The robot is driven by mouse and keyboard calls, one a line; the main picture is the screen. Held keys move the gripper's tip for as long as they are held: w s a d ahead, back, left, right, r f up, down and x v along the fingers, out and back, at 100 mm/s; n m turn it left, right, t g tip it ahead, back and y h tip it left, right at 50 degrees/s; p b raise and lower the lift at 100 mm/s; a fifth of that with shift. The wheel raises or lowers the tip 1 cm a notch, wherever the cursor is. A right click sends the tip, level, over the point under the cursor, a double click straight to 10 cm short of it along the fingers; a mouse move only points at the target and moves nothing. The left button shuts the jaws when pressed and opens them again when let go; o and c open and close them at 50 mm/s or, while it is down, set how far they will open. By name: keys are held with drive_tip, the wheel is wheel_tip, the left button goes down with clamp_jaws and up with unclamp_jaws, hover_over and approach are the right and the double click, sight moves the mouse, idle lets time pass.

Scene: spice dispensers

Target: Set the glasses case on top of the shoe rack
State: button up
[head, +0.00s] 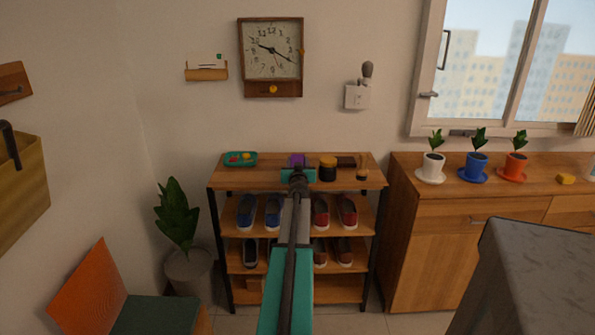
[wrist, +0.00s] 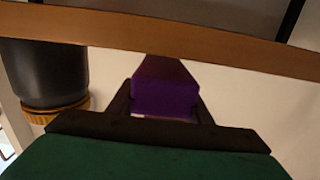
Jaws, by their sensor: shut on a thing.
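The purple glasses case (head: 298,159) shows at the shoe rack's top, just beyond my gripper (head: 298,175). In the wrist view, which looks upside down, my gripper (wrist: 163,98) is shut on the purple case (wrist: 163,85), with one dark finger on each side. The case's far end reaches the edge of a wooden board (wrist: 220,38). I cannot tell whether it touches the board. The shoe rack (head: 225,178) has a wooden top and shelves holding several shoes. My arm hides part of its middle.
A green tray (head: 240,159) stands left of the case. A dark jar with a yellow-brown lid (head: 328,170) stands close on the right and shows in the wrist view (wrist: 45,75). Farther right are a dark flat item (head: 346,161) and a small brush-like item (head: 362,170).

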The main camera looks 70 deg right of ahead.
drive_tip(key=shift+f+b, duration=0.65)
drive_tip(key=shift+f, duration=0.25)
drive_tip(key=shift+f, duration=0.15)
drive_tip(key=o, duration=1.1)
drive_tip(key=shift+r, duration=0.25)
drive_tip(key=p+v, duration=0.1)
drive_tip(key=v, duration=1.1)
drive_tip(key=shift+f, duration=0.15)
